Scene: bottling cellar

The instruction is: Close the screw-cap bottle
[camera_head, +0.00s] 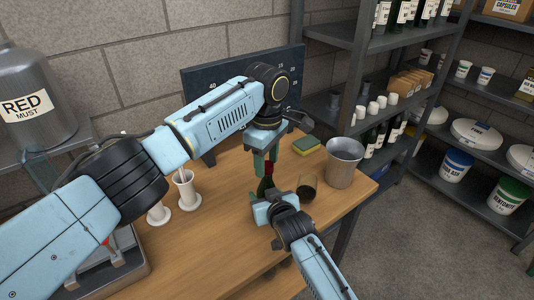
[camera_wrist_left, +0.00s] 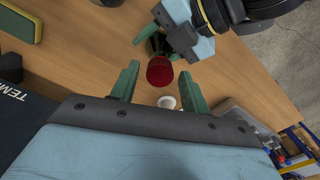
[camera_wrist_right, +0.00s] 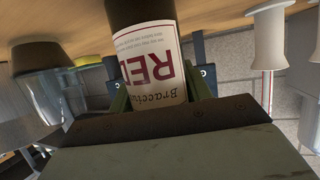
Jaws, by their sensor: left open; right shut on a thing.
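A dark wine bottle (camera_head: 264,186) stands on the wooden table. Its white label reading RED shows in the right wrist view (camera_wrist_right: 150,65). My right gripper (camera_head: 272,207) is shut around the bottle's body. A red cap (camera_wrist_left: 160,71) is at the top of the bottle; it also shows in the head view (camera_head: 268,168). Whether it is fully screwed down cannot be told. My left gripper (camera_head: 264,160) points down from above, open, with its green fingers on either side of the cap. In the left wrist view gaps show between cap and fingers.
A glass with dark liquid (camera_head: 306,191) stands just right of the bottle, with a metal bucket (camera_head: 343,162) beyond. A sponge (camera_head: 306,145) lies behind. White stands (camera_head: 187,192) are to the left. A dark board (camera_head: 200,88) stands at the back.

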